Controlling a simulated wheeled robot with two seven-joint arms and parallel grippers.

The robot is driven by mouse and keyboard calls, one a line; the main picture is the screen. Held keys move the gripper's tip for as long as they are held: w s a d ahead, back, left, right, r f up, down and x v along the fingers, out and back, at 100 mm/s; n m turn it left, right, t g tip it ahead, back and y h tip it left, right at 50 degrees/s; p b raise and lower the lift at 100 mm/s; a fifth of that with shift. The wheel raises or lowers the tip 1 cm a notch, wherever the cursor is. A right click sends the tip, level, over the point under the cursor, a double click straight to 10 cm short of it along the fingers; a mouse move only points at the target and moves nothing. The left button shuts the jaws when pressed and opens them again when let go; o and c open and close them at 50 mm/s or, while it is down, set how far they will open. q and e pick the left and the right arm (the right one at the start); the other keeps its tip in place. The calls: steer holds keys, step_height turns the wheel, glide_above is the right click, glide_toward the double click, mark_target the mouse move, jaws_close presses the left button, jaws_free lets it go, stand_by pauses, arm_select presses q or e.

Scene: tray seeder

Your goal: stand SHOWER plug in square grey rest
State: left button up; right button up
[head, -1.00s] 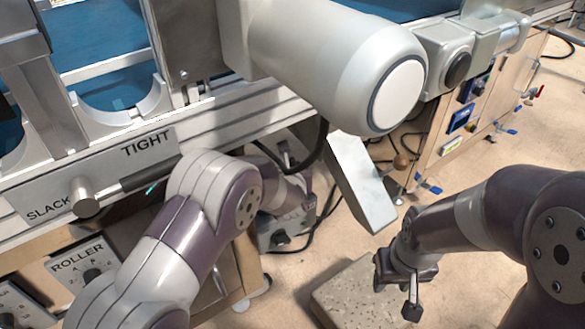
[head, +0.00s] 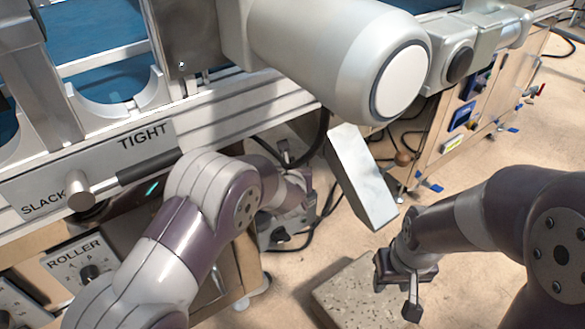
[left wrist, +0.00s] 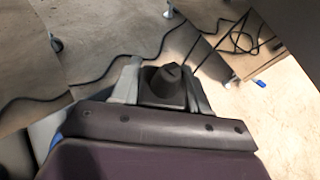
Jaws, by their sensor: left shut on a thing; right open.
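My left gripper shows best in the left wrist view (left wrist: 163,88). Its two pale fingers are shut on a dark, tapered plug (left wrist: 165,87) with a blunt tip. No label can be read on the plug. In the head view, my left arm reaches in under the machine's edge. Its gripper (head: 287,160) is small there, partly in shadow, and the plug is hard to make out. My right gripper (head: 396,290) is open and empty above a speckled slab. I cannot pick out a square grey rest with certainty in either view.
A grey box (head: 273,238) with a dark knob lies below my left gripper. The speckled slab (head: 340,290) is at bottom centre. A large pale cylinder (head: 320,55) and a hanging metal plate (head: 360,180) crowd the middle. Cables (left wrist: 95,80) run over the floor.

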arm_select(q)
steer(key=shift+f+b, duration=0.3)
steer(key=shift+b, duration=0.05)
stand_by(0.5)
steer(key=o, duration=1.2)
steer(key=shift+o, duration=0.2)
steer(key=shift+s+r+p, duration=0.25)
steer(key=shift+s+p, duration=0.05)
steer(key=p+v, duration=0.5)
steer(key=v, duration=0.7)
steer(key=shift+s+f, duration=0.15)
steer(key=shift+f, duration=0.05)
